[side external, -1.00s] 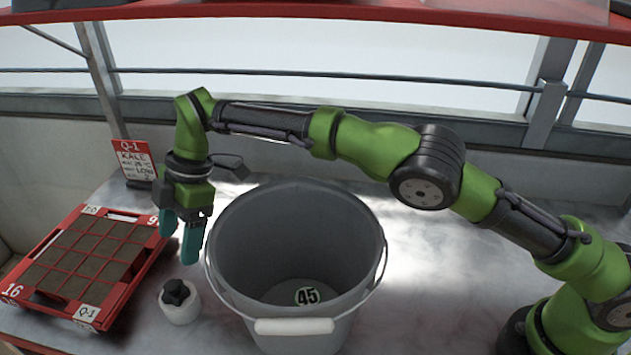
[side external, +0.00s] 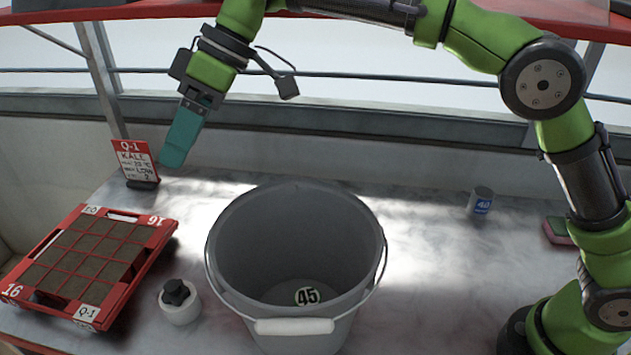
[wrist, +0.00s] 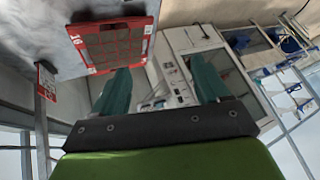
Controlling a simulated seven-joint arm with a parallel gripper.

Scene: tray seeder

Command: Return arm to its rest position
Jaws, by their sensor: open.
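My gripper (side external: 178,150) is raised above the back of the table, up and left of the bucket, with its teal fingers slanting down to the left. In the side view its fingers overlap each other. In the wrist view my gripper (wrist: 162,85) shows two teal fingers spread apart with nothing between them. My arm arches high over the table from the right.
A grey bucket (side external: 225,245) marked 45 stands mid-table. A red seed tray (side external: 150,262) lies at left; it also shows in the wrist view (wrist: 152,30).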

